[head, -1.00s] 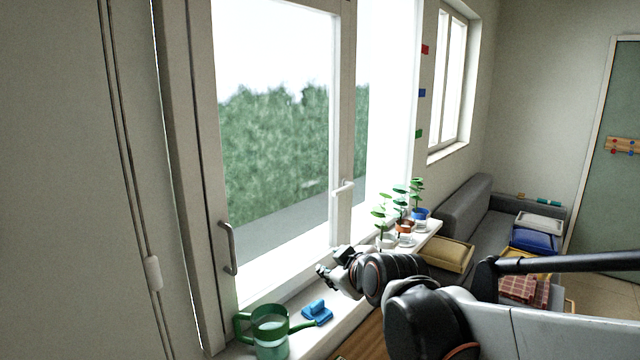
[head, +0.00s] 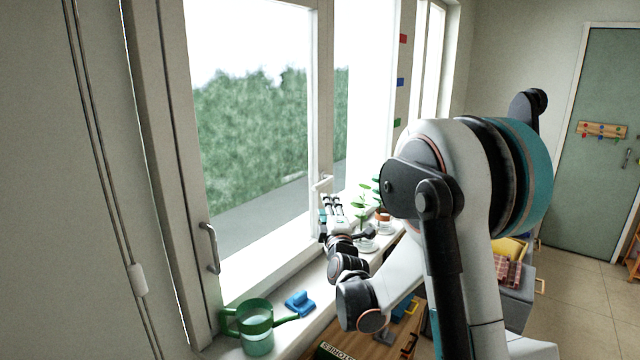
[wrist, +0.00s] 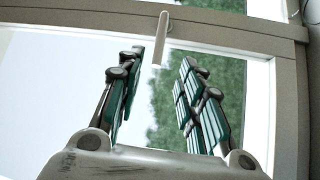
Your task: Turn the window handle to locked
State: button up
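The white window handle (head: 325,183) is on the upright frame bar between the two panes in the head view. It sticks out roughly sideways over the left pane. It also shows in the wrist view (wrist: 160,40), running from the frame bar toward the glass, ahead of the gap between my fingertips. My gripper (head: 332,206) is just below the handle in the head view. In the wrist view my gripper (wrist: 163,60) is open, its two teal-padded fingers apart with nothing held. I cannot tell whether either finger touches the handle.
A green watering can (head: 257,328) and a blue object (head: 299,303) stand on the sill, left of my arm. Potted plants (head: 362,222) are close behind my gripper. A grey pull handle (head: 210,248) is on the left frame.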

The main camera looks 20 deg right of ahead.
aim_at(322, 186)
jog(key=x, duration=1.3)
jog(key=shift+w+d+r+b, duration=0.1)
jog(key=shift+w+r+b, duration=0.05)
jog(key=shift+w+b, duration=0.25)
grip_shut()
